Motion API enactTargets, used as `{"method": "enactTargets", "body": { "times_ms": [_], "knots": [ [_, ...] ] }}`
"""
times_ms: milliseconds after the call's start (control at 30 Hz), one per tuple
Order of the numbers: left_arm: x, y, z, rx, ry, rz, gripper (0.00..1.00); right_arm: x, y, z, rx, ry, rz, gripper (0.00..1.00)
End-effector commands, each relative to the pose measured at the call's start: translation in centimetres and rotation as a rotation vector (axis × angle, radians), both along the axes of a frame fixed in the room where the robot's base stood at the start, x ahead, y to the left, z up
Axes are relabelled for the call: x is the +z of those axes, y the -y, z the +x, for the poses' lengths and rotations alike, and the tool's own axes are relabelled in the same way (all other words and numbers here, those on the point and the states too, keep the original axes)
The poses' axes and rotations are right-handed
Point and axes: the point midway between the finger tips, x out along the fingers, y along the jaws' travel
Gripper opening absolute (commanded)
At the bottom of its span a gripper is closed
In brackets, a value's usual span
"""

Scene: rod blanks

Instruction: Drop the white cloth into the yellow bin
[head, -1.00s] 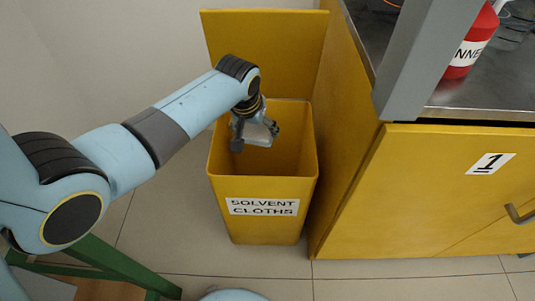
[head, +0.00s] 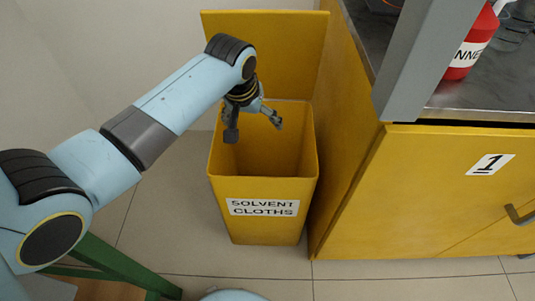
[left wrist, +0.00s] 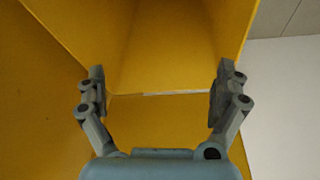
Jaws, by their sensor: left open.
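The yellow bin (head: 262,222), labelled "SOLVENT CLOTHS", stands upright on the floor with its top open. My left gripper (head: 254,129) is over the bin's mouth, pointing down, with its fingers apart and nothing between them. In the left wrist view the open fingers (left wrist: 160,90) frame the bin's yellow walls (left wrist: 180,45). A thin pale strip (left wrist: 175,93) shows between the fingers; I cannot tell whether it is the white cloth. No cloth shows in the head view; the bin's front wall hides its bottom. My right gripper is not in view.
A yellow cabinet (head: 430,195) marked "1" stands close to the bin's right, with a metal worktop and a red container (head: 473,45) on it. A yellow panel (head: 290,50) rises behind the bin. Green legs (head: 110,262) stand at lower left.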

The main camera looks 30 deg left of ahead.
Motion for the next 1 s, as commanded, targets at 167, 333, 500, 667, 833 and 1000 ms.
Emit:
{"method": "enactTargets", "body": {
  "times_ms": [167,333,500,667,833,1000],
  "knots": [
    [3.8,0.2,-1.3,-0.001,0.003,0.001,1.00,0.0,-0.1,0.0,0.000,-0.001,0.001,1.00],
    [5.9,0.4,-2.0,-0.001,0.002,0.001,1.00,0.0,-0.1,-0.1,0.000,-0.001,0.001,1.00],
    [6.6,0.5,-2.3,-0.001,0.000,0.000,1.00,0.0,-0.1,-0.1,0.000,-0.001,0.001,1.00],
    [6.6,0.5,-2.3,-0.001,0.000,0.001,1.00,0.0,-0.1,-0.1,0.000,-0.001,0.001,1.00],
    [6.6,0.5,-2.2,-0.001,0.000,0.001,1.00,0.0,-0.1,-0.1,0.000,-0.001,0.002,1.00],
    [6.6,0.5,-2.3,-0.001,0.000,0.000,1.00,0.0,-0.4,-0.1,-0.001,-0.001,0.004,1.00]
  ]
}}
